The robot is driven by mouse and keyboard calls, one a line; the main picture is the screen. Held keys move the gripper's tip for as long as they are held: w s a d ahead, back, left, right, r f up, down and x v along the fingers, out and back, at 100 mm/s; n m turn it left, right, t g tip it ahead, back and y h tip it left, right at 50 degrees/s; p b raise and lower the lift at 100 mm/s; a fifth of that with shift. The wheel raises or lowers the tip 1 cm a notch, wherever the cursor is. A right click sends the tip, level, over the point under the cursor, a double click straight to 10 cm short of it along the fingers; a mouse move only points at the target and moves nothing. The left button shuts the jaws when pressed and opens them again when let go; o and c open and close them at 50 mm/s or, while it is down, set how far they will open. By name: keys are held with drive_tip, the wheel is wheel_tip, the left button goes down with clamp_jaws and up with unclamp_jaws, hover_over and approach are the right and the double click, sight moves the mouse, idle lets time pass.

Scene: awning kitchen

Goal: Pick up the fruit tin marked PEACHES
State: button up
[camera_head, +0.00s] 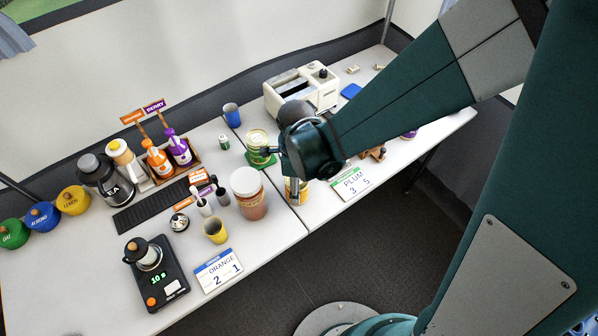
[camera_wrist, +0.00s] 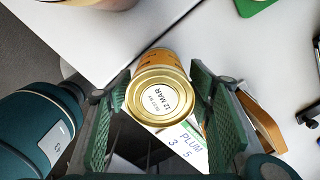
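A gold-rimmed tin with an orange-yellow side (camera_wrist: 163,96) stands between my gripper's (camera_wrist: 158,82) fingers in the wrist view. Its lid faces the camera and reads "12 MAR"; no fruit name is readable. The fingers are open on either side, with a gap visible at the right; firm contact is not visible. In the head view, part of a tin (camera_head: 296,190) shows below my wrist, near the table edge, and my arm covers most of the gripper. Another gold-topped tin (camera_head: 257,142) stands on a green mat (camera_head: 260,163) behind it, its marking unreadable.
A PLUM card (camera_head: 351,182) and brown wooden item (camera_head: 376,152) lie right of the tin. A toaster (camera_head: 300,88) and blue cup (camera_head: 232,115) are behind. Bottles, a scale (camera_head: 157,273) and an ORANGE card (camera_head: 218,271) occupy the left table.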

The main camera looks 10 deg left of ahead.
drive_tip(key=c, duration=0.8)
drive_tip(key=shift+r, duration=0.2)
drive_tip(key=shift+r+p, duration=1.25)
drive_tip(key=shift+r, duration=3.6)
